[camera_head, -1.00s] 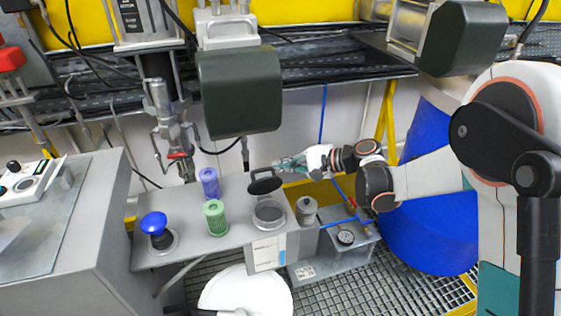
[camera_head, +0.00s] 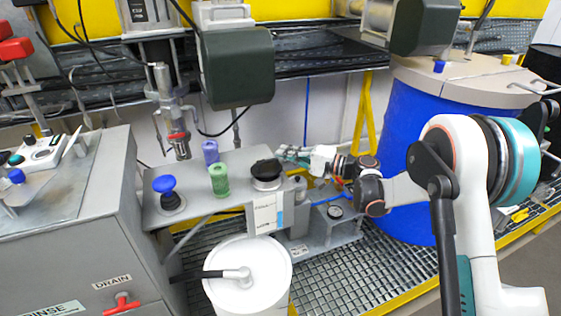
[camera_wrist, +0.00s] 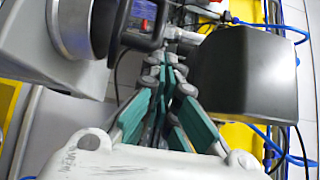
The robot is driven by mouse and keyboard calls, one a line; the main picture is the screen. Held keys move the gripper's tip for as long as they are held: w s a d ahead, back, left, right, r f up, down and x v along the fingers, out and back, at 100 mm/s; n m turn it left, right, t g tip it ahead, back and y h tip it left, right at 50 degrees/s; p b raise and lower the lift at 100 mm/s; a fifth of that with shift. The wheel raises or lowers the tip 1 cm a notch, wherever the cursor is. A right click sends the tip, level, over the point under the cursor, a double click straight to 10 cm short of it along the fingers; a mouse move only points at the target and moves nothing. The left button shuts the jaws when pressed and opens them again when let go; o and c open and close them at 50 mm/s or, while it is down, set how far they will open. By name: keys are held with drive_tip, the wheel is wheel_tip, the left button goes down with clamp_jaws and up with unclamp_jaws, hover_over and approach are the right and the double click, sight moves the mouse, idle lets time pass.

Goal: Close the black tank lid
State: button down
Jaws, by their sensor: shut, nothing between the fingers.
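The black tank lid (camera_head: 266,168) lies flat over the mouth of the small grey tank (camera_head: 268,184) on the grey bench in the head view. It looks down on the rim; any small gap cannot be told. My gripper (camera_head: 282,151) is shut and empty, just behind and right of the lid, its fingers pointing left. I cannot tell whether it touches the lid. In the wrist view, my gripper's green-padded fingers (camera_wrist: 170,62) are together, with a grey round metal part and a dark part close by at upper left.
Green (camera_head: 219,180) and purple (camera_head: 210,152) spools and a blue knob (camera_head: 165,186) stand left of the tank. A dark green motor housing (camera_head: 237,70) hangs above. A white round drum lid (camera_head: 247,274) is in front. A large blue drum (camera_head: 408,150) stands at right.

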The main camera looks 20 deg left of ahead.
drive_tip(key=shift+s+d+f+n+y, duration=0.1)
drive_tip(key=shift+f+n+y, duration=0.2)
drive_tip(key=shift+n+y, duration=0.2)
drive_tip(key=shift+s+d+f+n+y, duration=0.1)
drive_tip(key=shift+f+n+y, duration=0.2)
drive_tip(key=shift+n+y, duration=0.2)
drive_tip(key=shift+s+d+f+b, duration=0.2)
drive_tip(key=shift+b, duration=0.1)
drive_tip(key=shift+f, duration=0.2)
drive_tip(key=shift+r, duration=0.1)
